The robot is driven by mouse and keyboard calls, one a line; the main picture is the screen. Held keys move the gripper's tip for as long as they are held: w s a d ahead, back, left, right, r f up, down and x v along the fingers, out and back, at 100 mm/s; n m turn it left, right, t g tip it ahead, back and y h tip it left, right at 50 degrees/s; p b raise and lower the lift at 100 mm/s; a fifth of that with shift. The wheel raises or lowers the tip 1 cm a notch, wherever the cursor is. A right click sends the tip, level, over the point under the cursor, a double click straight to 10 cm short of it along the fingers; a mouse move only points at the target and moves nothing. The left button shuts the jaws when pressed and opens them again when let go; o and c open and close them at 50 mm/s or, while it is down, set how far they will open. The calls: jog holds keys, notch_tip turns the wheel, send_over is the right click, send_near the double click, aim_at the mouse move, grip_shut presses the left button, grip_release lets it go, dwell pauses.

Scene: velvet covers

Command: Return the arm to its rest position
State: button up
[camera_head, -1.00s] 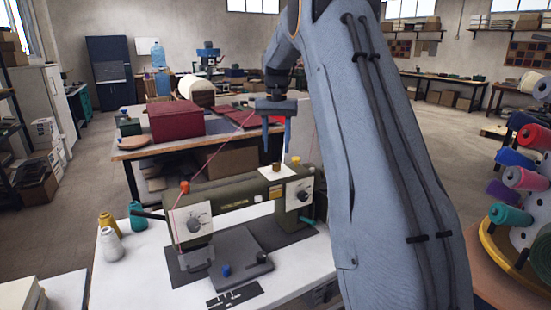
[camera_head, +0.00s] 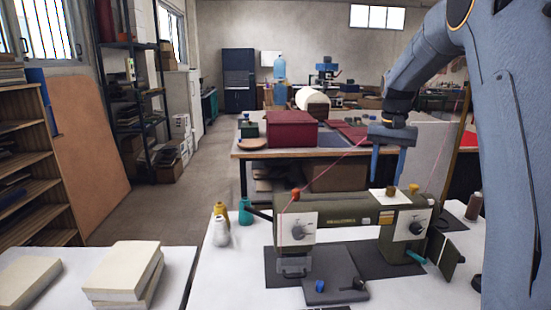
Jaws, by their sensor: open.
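My gripper (camera_head: 388,162) hangs at the end of my blue-grey arm, at the right of the head view. Its two blue fingers point down, apart, with nothing seen between them. It is in the picture just above the right part of an olive-green sewing machine (camera_head: 345,217); how far above or behind I cannot tell. The machine stands on a white table (camera_head: 232,275). A red thread passes close to the gripper in the picture.
Thread spools (camera_head: 220,231) stand left of the machine. Stacked pale books (camera_head: 122,270) lie on a white surface at the lower left. A dark red box (camera_head: 291,133) sits on the table behind. Wooden shelves (camera_head: 25,180) are at the left; the floor between is clear.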

jog(key=s+a+f+n, duration=0.2)
jog(key=s+a+f, duration=0.2)
jog(key=s, duration=0.6)
jog(key=s+a+f+n, duration=0.2)
jog(key=s+a+f, duration=0.3)
jog(key=s, duration=0.4)
jog(key=s+a+f+n+t, duration=0.1)
jog(key=s+a+f, duration=0.4)
jog(key=s, duration=0.5)
jog(key=shift+s+a+n, duration=0.35)
jog(key=shift+a+n, duration=0.05)
jog(key=shift+a, duration=0.6)
